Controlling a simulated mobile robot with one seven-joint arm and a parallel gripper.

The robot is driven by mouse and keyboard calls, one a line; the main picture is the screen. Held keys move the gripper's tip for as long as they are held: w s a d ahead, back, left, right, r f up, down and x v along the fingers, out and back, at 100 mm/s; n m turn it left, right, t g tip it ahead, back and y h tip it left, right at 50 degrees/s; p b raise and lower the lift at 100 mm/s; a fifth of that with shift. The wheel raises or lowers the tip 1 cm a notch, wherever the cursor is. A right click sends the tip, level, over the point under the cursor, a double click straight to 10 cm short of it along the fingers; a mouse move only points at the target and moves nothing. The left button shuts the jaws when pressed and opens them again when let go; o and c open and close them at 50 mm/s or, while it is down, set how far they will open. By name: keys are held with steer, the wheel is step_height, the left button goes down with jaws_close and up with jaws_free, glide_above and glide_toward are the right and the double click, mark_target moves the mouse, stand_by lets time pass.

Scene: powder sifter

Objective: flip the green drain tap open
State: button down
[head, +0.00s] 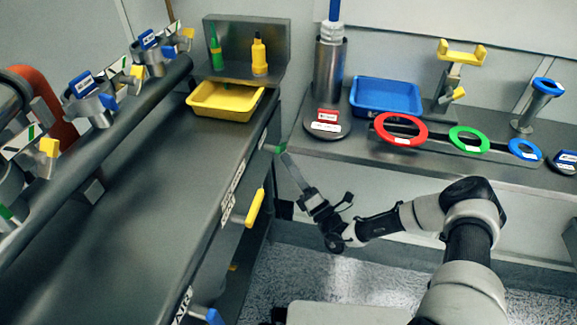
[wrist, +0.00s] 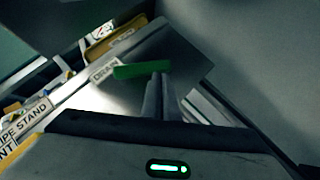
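The green drain tap (head: 280,148) sticks out from the front edge of the left bench, near its far end. In the wrist view its green handle (wrist: 140,70) lies crosswise just beyond my fingertips, beside a DRAIN label. My gripper (head: 285,157) reaches up to the tap from the lower right. In the wrist view the two fingers (wrist: 158,82) lie close together, shut, with their tips at the right end of the handle. I cannot tell whether they touch it, and nothing shows between them.
A yellow tap handle (head: 255,208) and a blue one (head: 214,317) stick out nearer along the same bench edge. A yellow tray (head: 225,101) sits at the bench's far end. The right bench holds a blue tray (head: 386,97) and coloured rings. The floor between is open.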

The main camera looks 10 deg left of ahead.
steer(key=shift+w+d+r+p, duration=0.15)
steer(key=shift+w+r+p, duration=0.15)
steer(key=shift+w+r, duration=0.45)
steer(key=shift+w+d+r+p, duration=0.1)
steer(key=shift+w+r+p, duration=0.3)
steer(key=shift+w, duration=0.6)
steer(key=shift+r, duration=0.1)
steer(key=s+d+f+b, duration=0.1)
steer(key=d+f+b, duration=0.1)
steer(key=d+f, duration=0.5)
step_height(320, 180, down, 4)
steer(key=shift+s+f+b, duration=0.1)
steer(key=shift+s+b, duration=0.05)
steer(key=shift+b, duration=0.2)
